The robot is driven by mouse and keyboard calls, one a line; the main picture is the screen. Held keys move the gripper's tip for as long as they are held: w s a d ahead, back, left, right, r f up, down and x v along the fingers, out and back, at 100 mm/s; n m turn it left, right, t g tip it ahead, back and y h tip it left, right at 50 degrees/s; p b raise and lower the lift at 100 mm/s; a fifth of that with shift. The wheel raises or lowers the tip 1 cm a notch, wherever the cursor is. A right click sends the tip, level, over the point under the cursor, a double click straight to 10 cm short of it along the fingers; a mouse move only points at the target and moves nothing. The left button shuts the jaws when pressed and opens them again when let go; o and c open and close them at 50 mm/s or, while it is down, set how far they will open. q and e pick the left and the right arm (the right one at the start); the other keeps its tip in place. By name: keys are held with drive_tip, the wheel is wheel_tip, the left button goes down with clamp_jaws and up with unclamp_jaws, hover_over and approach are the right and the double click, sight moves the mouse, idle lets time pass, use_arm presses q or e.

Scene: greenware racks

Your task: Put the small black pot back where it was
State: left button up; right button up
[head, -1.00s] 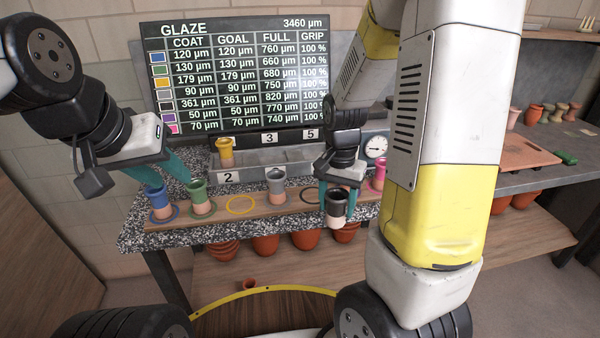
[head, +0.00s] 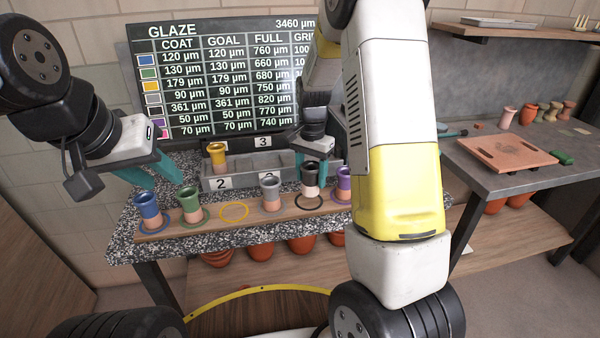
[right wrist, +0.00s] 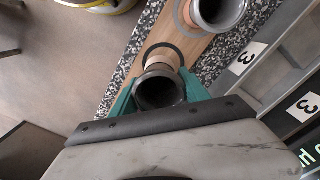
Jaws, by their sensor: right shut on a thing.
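The small black pot (head: 310,178), black above and bare clay below, is upright in my right gripper (head: 312,170). Its teal fingers are shut on the pot's sides. In the head view the pot appears at the far side of the black ring (head: 309,208) on the wooden board; I cannot tell whether its base touches the board. In the right wrist view I look into the pot's dark mouth (right wrist: 160,92) between the fingers, and the black ring (right wrist: 178,50) shows partly beyond it. My left gripper (head: 153,182) is open and empty above the blue pot.
On the board (head: 172,229) stand blue (head: 147,206), green (head: 189,202), grey (head: 270,189) and purple (head: 344,180) pots. The yellow ring (head: 234,212) is empty. The yellow pot (head: 217,156) stands behind by numbered bays. My right arm hides the board's right end.

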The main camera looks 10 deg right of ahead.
sight(310, 183)
drive_tip(key=shift+w+a, duration=0.1)
drive_tip(key=shift+w, duration=0.25)
drive_tip(key=shift+f, duration=1.8)
drive_tip(key=shift+f, duration=0.1)
drive_tip(key=o, duration=1.6)
